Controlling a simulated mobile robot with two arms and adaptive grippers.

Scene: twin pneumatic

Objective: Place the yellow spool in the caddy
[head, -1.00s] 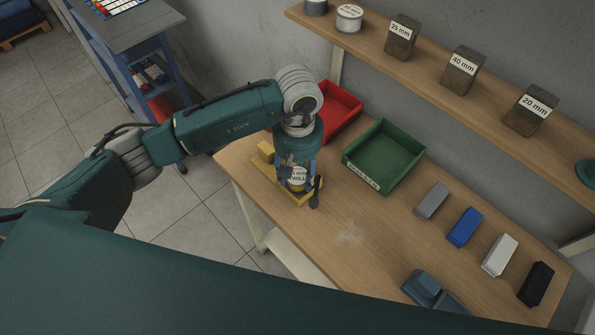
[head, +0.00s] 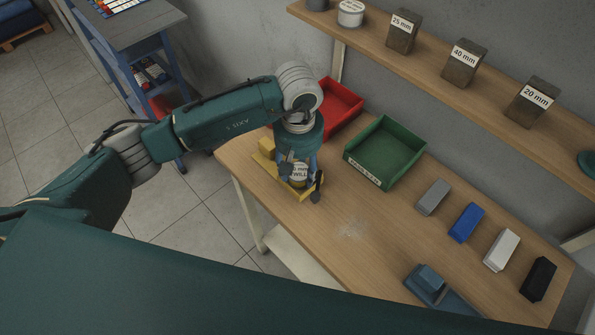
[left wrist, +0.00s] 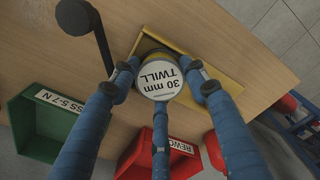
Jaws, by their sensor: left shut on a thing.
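The yellow spool (left wrist: 161,82) has a white top reading "30 mm TWILL" and a yellow rim. It also shows between my fingers in the head view (head: 299,173). My left gripper (head: 300,180) points down and its blue fingers are shut around the spool, also in the left wrist view (left wrist: 160,88). A low yellow tray (left wrist: 218,63), apparently the caddy, lies beneath and beside the spool; it also shows in the head view (head: 263,161). The fingers partly hide it. I cannot tell whether the spool touches its floor. My right gripper is not in view.
A red bin (head: 343,104) and a green bin (head: 356,170) stand behind the gripper. Grey (head: 433,197), blue (head: 465,223), white (head: 501,250) and black (head: 538,279) blocks lie to the right. A shelf (head: 420,66) runs above. The table's middle is clear.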

